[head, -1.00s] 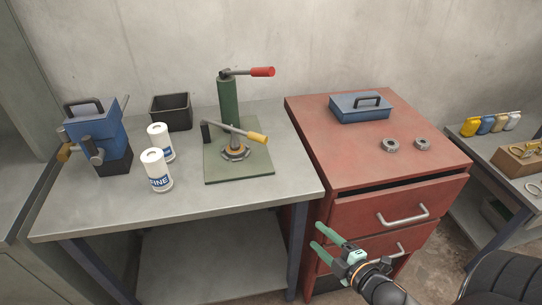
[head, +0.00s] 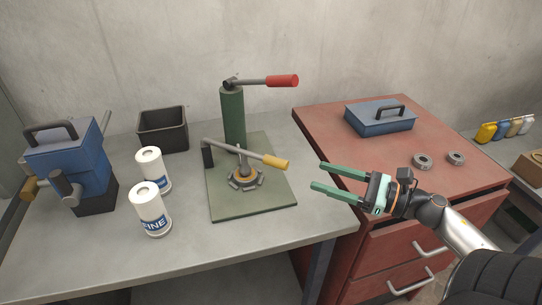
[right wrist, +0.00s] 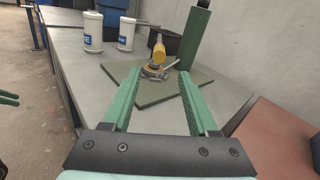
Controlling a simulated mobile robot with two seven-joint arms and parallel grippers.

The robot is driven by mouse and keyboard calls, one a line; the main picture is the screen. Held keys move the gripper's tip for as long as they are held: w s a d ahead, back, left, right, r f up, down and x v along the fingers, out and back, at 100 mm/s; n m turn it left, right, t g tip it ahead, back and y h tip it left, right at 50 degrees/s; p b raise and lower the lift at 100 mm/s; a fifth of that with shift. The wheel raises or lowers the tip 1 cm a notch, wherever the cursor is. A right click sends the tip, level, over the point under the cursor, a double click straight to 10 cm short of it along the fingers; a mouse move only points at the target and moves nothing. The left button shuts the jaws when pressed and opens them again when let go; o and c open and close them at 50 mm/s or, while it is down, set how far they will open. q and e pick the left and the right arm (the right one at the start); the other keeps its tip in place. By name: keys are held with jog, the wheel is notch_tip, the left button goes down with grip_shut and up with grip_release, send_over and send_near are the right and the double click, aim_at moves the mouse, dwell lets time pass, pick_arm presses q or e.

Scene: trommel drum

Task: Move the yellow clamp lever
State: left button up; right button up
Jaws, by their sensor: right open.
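The yellow clamp lever (head: 273,162) is a grey bar with a yellow grip, pivoted on a dark post on the green base plate (head: 225,205). It reaches right over a round clamp fixture (head: 245,178). In the right wrist view its yellow grip (right wrist: 159,51) points toward the camera, between and beyond my fingers. My right gripper (head: 316,176) is open and empty, to the right of the grip and apart from it; its fingers also show in the right wrist view (right wrist: 152,88). My left gripper is not seen in the head view.
A green column (head: 233,120) with a red-handled lever (head: 281,81) stands behind the clamp. Two white cans (head: 150,210), a black bin (head: 163,129) and a blue machine (head: 68,160) are at left. A red cabinet (head: 320,125) at right carries a blue box (head: 378,118) and two metal rings.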

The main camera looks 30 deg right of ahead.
aim_at(269, 160)
jog(key=shift+w+a+r, duration=0.1)
jog(key=shift+w+a, duration=0.2)
jog(key=shift+w, duration=0.1)
jog(key=p+x, duration=0.1)
jog(key=x, duration=0.9)
jog(key=shift+w+a, duration=0.2)
jog(key=shift+w, duration=0.05)
jog(key=shift+c, duration=0.2)
grip_shut()
dwell(0.7)
